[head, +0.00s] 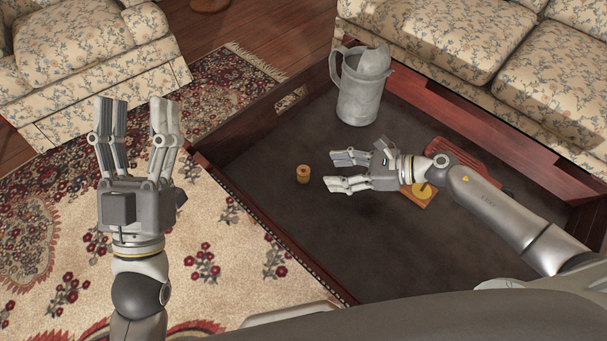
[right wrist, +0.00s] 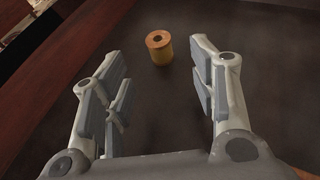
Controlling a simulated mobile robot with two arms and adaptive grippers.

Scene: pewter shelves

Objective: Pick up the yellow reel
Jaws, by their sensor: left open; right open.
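The yellow reel (head: 303,174) is a small orange-yellow cylinder standing upright on the dark tray-like surface. In the right wrist view the reel (right wrist: 159,47) stands beyond the fingertips, roughly between their lines, with its round top and centre hole showing. My right gripper (head: 329,170) is open and empty, its fingers pointing left toward the reel with a short gap between. It also shows open in the right wrist view (right wrist: 158,70). My left gripper (head: 139,101) is open and empty, raised over the rug at the left, well away from the reel.
A grey metal pitcher (head: 360,95) stands behind my right gripper. A red slatted object (head: 470,160) and an orange board with a yellow round piece (head: 419,194) lie near my right arm. Raised wooden sides (head: 262,122) border the dark surface. Floral sofas stand behind.

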